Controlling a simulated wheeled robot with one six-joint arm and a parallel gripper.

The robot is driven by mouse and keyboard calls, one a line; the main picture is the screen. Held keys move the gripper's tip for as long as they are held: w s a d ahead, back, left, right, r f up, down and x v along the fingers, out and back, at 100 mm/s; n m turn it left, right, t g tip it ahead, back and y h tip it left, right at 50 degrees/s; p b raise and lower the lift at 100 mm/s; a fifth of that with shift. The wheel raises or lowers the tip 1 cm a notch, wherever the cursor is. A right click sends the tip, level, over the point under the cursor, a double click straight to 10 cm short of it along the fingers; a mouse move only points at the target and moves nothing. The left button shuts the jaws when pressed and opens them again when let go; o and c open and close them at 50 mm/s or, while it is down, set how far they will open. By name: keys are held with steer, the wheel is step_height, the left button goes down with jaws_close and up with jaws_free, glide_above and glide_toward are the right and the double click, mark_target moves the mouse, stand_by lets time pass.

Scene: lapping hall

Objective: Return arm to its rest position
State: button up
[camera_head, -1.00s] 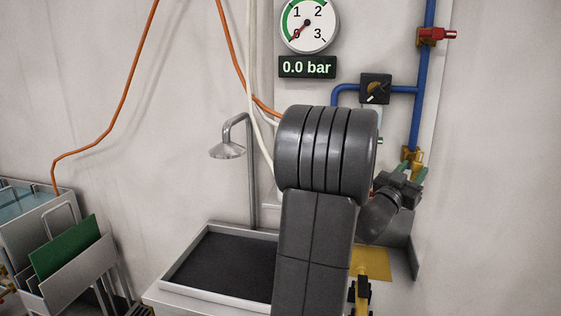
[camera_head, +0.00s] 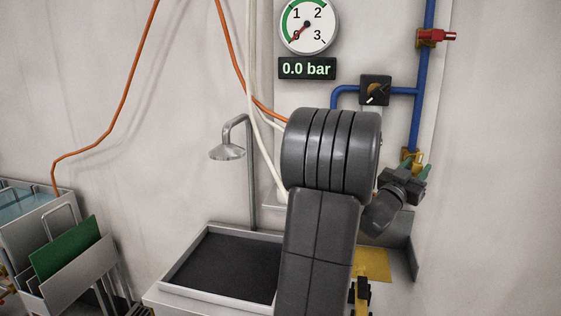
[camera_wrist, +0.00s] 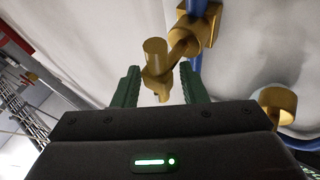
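My dark grey arm (camera_head: 322,225) rises in front of the sink bench in the head view and bends to the right at its thick ribbed joint. My gripper (camera_head: 417,167) is at the right, close to the brass fitting (camera_head: 411,155) at the lower end of the blue pipe.
A red-handled valve (camera_head: 432,36) and a black knob (camera_head: 375,89) sit on the blue pipe (camera_head: 421,90). A gauge (camera_head: 308,25) reads 0.0 bar. A dark sink tray (camera_head: 222,265) with a spout (camera_head: 228,152) is left of my arm. A plate rack (camera_head: 75,262) stands far left.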

steer(key=d+p, duration=0.1)
steer(key=w+d+r+m+p, duration=0.1)
steer(key=p, duration=0.1)
steer(key=shift+w+r+g, duration=0.25)
steer(key=shift+w+g, duration=0.05)
steer(key=shift+g, duration=0.1)
steer(key=m+g+p, duration=0.1)
steer(key=p, duration=0.3)
steer(key=m+g+y+p, duration=0.1)
steer(key=m+p, duration=0.1)
steer(key=p, duration=0.2)
steer(key=m+g+y+p, duration=0.1)
steer(key=m+p, duration=0.1)
steer(key=p, duration=0.2)
steer(key=shift+d+f, duration=0.2)
steer(key=shift+f, duration=0.15)
steer(key=b+v, duration=0.4)
steer(key=v, duration=1)
steer(key=shift+w, duration=0.1)
